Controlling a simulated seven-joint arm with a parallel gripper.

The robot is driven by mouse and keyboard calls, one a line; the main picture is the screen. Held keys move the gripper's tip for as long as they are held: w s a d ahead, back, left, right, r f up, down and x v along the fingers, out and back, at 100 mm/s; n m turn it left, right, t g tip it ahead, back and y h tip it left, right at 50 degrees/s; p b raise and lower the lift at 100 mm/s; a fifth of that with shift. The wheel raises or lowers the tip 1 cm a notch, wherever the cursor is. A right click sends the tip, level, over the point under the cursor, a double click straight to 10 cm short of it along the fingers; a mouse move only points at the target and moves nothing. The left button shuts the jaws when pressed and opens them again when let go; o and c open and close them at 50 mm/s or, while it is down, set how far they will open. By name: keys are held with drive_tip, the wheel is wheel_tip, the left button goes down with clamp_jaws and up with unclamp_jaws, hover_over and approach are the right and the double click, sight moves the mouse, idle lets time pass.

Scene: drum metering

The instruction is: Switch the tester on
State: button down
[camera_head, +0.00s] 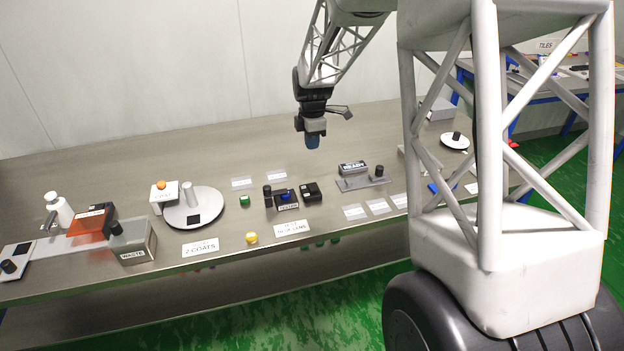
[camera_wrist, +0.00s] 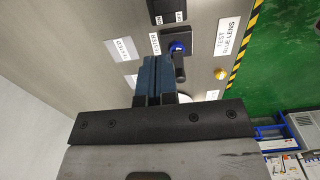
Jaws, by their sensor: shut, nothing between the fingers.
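The tester (camera_head: 287,201) is a dark box with a white label on the bench, in the middle of the body camera's view. It also shows in the wrist view (camera_wrist: 179,34), with a blue lens (camera_wrist: 177,47) on it. A black switch block (camera_head: 311,192) stands just right of the tester. In the wrist view this block (camera_wrist: 166,9) is cut by the top edge, and small white markings show on it; its switch position cannot be told. My gripper (camera_head: 313,143) is shut and empty, its blue fingers (camera_wrist: 153,78) above the bench behind the tester, apart from it.
A dark post (camera_head: 267,196) stands left of the tester. A green piece (camera_head: 245,201) and a yellow button (camera_head: 251,238) sit nearby. A sign reading test blue lens (camera_head: 292,229) lies in front. A grey fixture marked ready (camera_head: 354,168) stands to the right.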

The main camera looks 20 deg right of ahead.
sight(313, 187)
drive_tip(key=shift+f, duration=0.1)
wheel_tip(313, 187, down, 14)
drive_tip(key=shift+r, duration=0.1)
idle(0.8)
idle(0.3)
drive_tip(key=shift+f, duration=0.2)
drive_tip(key=shift+s, duration=0.15)
drive_tip(key=shift+s+r, duration=0.25)
drive_tip(key=shift+s, duration=0.3)
